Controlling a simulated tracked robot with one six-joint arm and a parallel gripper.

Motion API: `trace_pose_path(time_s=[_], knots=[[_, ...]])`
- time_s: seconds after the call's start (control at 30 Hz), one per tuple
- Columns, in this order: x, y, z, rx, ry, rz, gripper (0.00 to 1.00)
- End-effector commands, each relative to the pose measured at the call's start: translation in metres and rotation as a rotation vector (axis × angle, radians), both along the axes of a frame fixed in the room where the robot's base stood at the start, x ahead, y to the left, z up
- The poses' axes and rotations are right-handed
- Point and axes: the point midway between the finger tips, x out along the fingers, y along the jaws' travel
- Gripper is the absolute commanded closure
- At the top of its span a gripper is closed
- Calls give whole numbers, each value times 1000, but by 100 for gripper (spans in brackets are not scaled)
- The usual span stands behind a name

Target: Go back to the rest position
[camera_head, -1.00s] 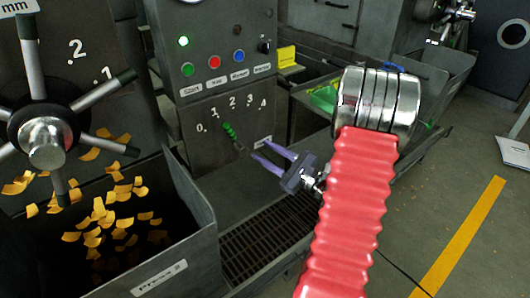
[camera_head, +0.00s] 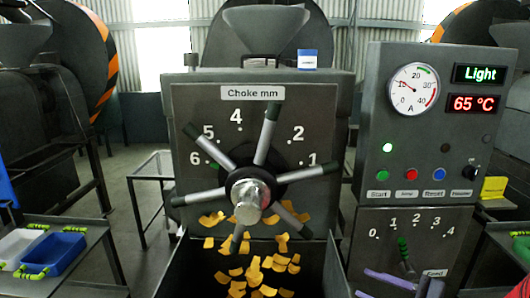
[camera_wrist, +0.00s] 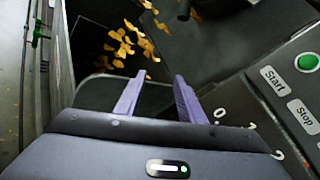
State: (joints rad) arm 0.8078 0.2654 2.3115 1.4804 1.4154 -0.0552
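My gripper (camera_head: 401,284) shows at the lower right of the head view, with its purple fingers in front of the feed scale panel and near the green-tipped feed lever (camera_head: 404,250). In the wrist view my gripper (camera_wrist: 158,95) has its two purple fingers spread apart with nothing between them. Most of my arm is outside the head view. The choke handwheel (camera_head: 250,190), with several grey spokes, stands in front of the dial marked "Choke mm".
The control panel (camera_head: 425,120) has a gauge, a "Light" display and a 65 °C display. Yellow flakes (camera_head: 258,272) lie in and above the dark bin below the wheel. A blue tray (camera_head: 55,253) and a white tray (camera_head: 18,245) stand on a side table at left.

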Motion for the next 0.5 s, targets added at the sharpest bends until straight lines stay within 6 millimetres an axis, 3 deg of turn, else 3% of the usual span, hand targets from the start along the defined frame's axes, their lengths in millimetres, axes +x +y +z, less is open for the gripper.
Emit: trace_pose_path(time_s=[0.03, 0.2, 0.5], knots=[[-5, 19, 3, -48, 5, 57, 64], [-28, 67, 5, -207, 27, 230, 64], [-80, 126, 2, -531, 31, 515, 64]])
